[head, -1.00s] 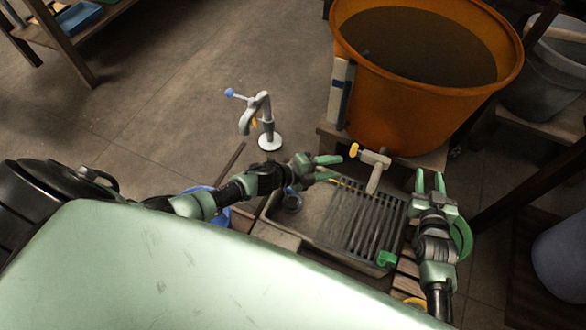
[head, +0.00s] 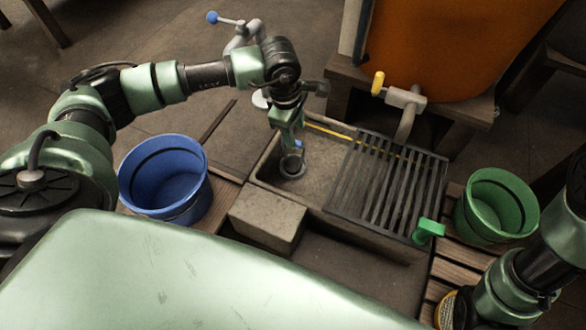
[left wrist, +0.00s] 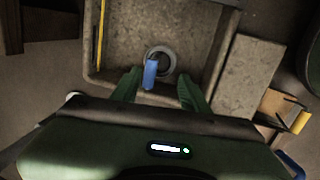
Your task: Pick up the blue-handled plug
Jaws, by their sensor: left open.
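The blue-handled plug (head: 293,164) is at the left end of the stone sink (head: 333,205), its round grey part low in the basin. In the left wrist view its blue handle (left wrist: 150,74) stands in front of the grey ring (left wrist: 163,59). My left gripper (head: 290,142) points down over the plug, partly hiding it in the head view. In the left wrist view my left gripper (left wrist: 158,84) is open, one green finger on each side of the handle, with gaps on both sides. My right forearm shows at lower right; its gripper is not visible.
A slatted rack (head: 385,187) covers the sink's right part, with a green handle (head: 429,229) at its corner. A blue bucket (head: 165,180) stands left, a green bucket (head: 497,205) right. A stone block (head: 266,218) lies in front. A tap (head: 404,99) and orange tub (head: 450,45) are behind.

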